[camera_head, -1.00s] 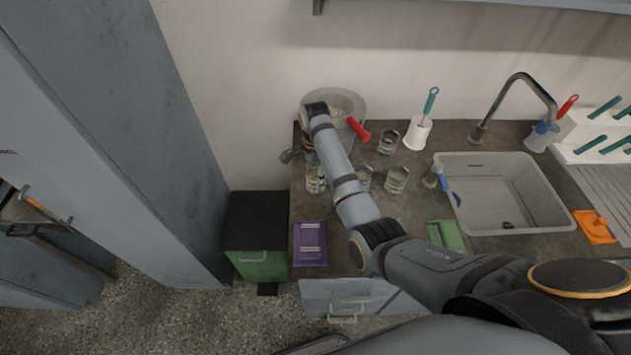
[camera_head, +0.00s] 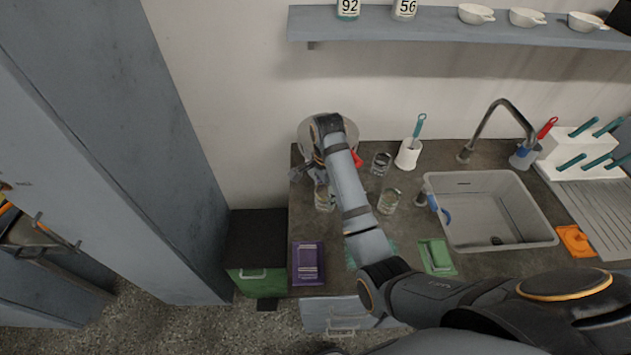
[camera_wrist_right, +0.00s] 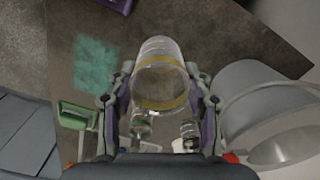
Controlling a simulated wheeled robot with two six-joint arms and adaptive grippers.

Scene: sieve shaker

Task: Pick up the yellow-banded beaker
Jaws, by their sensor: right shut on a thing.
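The yellow-banded beaker (camera_wrist_right: 160,78) is clear glass with a yellow ring, in the middle of the right wrist view. My right gripper (camera_wrist_right: 162,98) has a finger on each side of it and is shut on it. In the head view, my right gripper (camera_head: 309,174) is at the left part of the counter, partly covered by my arm. A glass (camera_head: 323,198) shows just in front of it and appears to be this beaker. Whether its base touches the counter I cannot tell. My left gripper is not in view.
Other glass beakers (camera_head: 388,201) (camera_head: 381,163) stand to the right. A large grey pot (camera_head: 308,132) is behind my gripper. A purple item (camera_head: 307,263) lies at the front left and a green one (camera_head: 437,256) near the sink (camera_head: 490,210). A white brush holder (camera_head: 408,154) stands behind.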

